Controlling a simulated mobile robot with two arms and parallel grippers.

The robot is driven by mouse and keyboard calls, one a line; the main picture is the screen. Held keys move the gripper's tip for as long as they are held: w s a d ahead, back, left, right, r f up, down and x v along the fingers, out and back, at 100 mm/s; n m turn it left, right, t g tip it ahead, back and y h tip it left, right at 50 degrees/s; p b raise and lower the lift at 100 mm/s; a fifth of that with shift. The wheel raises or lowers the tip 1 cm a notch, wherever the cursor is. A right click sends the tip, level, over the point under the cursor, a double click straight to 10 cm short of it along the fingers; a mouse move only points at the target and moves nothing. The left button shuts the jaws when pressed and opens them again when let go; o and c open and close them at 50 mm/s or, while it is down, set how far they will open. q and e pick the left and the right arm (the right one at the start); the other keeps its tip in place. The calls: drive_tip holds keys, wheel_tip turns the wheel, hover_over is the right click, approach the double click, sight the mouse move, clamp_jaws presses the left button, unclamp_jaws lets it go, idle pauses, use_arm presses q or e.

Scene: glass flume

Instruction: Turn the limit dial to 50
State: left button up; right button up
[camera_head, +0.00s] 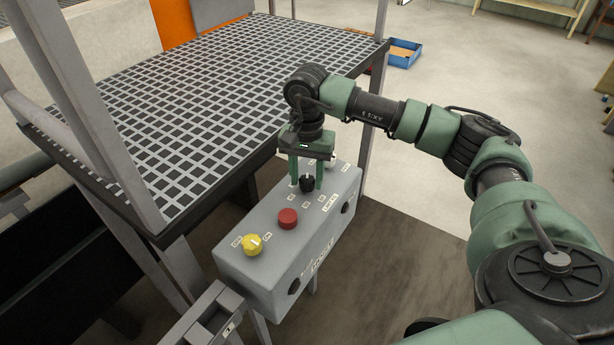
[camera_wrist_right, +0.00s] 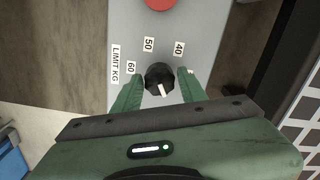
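The limit dial is a black round knob (camera_head: 307,183) on top of a grey control box (camera_head: 262,262). In the right wrist view the knob (camera_wrist_right: 159,77) has labels 60, 50 and 40 around its far side and a "LIMIT KG" label at left. A white mark shows on the knob's near side, away from the 50 label; which number it reads is unclear. My right gripper (camera_head: 306,181) is over the box, pointing down, with one finger on each side of the knob. Small gaps seem to remain between fingers and knob. My left gripper is not in view.
A red button (camera_head: 288,219) and a yellow knob (camera_head: 252,244) sit on the same box. A grid-topped table (camera_head: 200,105) with grey posts stands behind and left of it. A blue bin (camera_head: 404,53) lies on the floor at the back. The floor right of the box is open.

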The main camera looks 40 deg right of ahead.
sight(307, 179)
drive_tip(key=shift+o, duration=0.6)
wheel_tip(307, 179, up, 8)
drive_tip(key=shift+f+b, duration=0.1)
drive_tip(key=shift+b, duration=0.3)
